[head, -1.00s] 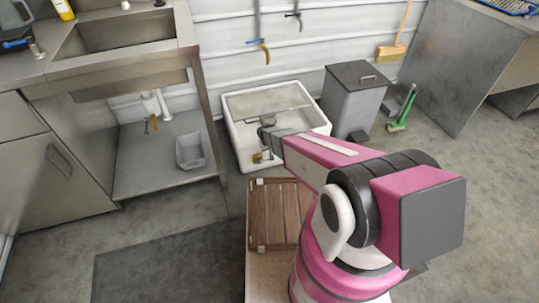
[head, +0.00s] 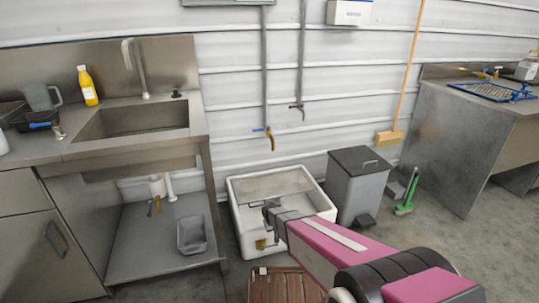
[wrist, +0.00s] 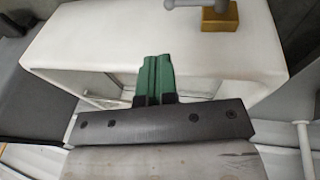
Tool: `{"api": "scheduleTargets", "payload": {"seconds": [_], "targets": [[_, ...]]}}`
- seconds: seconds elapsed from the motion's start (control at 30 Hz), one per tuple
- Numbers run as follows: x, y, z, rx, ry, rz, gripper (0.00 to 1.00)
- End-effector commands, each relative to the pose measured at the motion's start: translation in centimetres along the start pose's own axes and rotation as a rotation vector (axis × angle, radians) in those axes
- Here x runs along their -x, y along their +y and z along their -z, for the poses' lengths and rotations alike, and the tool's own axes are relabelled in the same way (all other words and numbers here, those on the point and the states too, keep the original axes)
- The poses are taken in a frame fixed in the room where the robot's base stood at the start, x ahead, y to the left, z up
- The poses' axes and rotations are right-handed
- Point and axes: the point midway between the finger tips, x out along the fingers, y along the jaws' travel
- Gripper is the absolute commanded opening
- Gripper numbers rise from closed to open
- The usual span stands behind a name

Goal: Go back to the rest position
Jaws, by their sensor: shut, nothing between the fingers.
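My gripper (wrist: 153,78) has green fingers pressed together, with nothing between them in the wrist view. The fingers point toward the white wall of a floor basin (wrist: 80,45); the gap between them is hard to judge. In the head view the basin (head: 245,215) stands on the floor against the wall. The dark end of my pink arm reaches over its front side, and the fingertips cannot be made out there. A brass-coloured fitting (wrist: 220,17) with a grey stem sits near the basin; it also shows at the basin's front in the head view (head: 260,244).
A steel sink bench (head: 60,150) stands left, with a grey tub (head: 192,236) on its lower shelf. A grey lidded bin (head: 358,195), a broom (head: 390,137) and a green brush (head: 404,208) stand right of the basin. A slatted wooden piece (head: 280,287) lies in front.

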Motion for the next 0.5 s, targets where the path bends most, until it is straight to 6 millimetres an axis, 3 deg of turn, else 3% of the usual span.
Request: {"api": "scheduleTargets", "payload": {"seconds": [0.17, 0.4, 0.5], "targets": [[5.0, 3.3, -2.0, -0.052, -0.034, 0.012, 0.00], [17.4, 10.3, -8.2, -0.189, -0.130, 0.080, 0.00], [21.9, 12.3, -11.0, -0.233, -0.166, 0.116, 0.00]]}}
